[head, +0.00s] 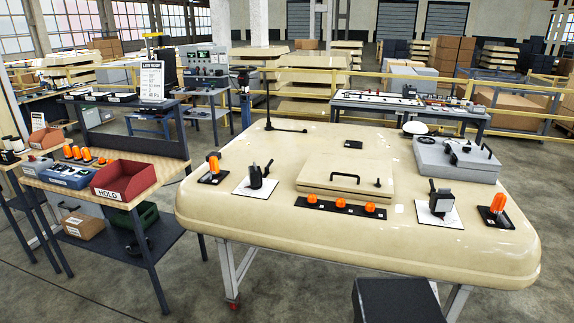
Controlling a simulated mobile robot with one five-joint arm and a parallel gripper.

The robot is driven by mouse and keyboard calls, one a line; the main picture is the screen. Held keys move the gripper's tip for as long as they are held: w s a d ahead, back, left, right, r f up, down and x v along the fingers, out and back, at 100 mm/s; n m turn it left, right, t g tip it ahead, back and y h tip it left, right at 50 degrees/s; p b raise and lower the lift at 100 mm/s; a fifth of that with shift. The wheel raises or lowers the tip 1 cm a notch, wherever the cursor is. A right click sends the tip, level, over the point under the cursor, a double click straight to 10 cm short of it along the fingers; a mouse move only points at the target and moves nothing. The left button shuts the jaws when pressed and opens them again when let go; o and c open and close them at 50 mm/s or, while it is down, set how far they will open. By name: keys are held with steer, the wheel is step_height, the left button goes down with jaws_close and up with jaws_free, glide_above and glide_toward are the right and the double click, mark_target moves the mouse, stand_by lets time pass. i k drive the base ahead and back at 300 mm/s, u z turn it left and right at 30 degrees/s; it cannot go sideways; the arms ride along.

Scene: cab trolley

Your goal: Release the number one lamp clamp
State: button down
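A cream cab roof panel (290,240) lies on a grey wheeled trolley frame (240,262). An orange lamp (214,163) stands on a black plate at its left edge. Another orange lamp (497,203) stands on a black plate at its right. Three orange lamps (340,206) sit in a row on a black bar near the front. Black upright devices stand on white plates at left (257,178) and right (440,200). I cannot make out a number or tell which part is the number one lamp clamp. My gripper is not in view.
The panel also carries a hatch (345,178) with a black handle, a grey box (455,158), a white dome (414,128) and a thin mast (267,98). A bench at left holds a red HOLD bin (123,180). A yellow rail (300,72) runs behind.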

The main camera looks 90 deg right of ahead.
mark_target(267, 167)
steer(key=u, duration=1.05)
steer(key=k, duration=0.15)
steer(key=z, duration=3.05)
steer(key=i, duration=0.7)
steer(key=z, duration=0.05)
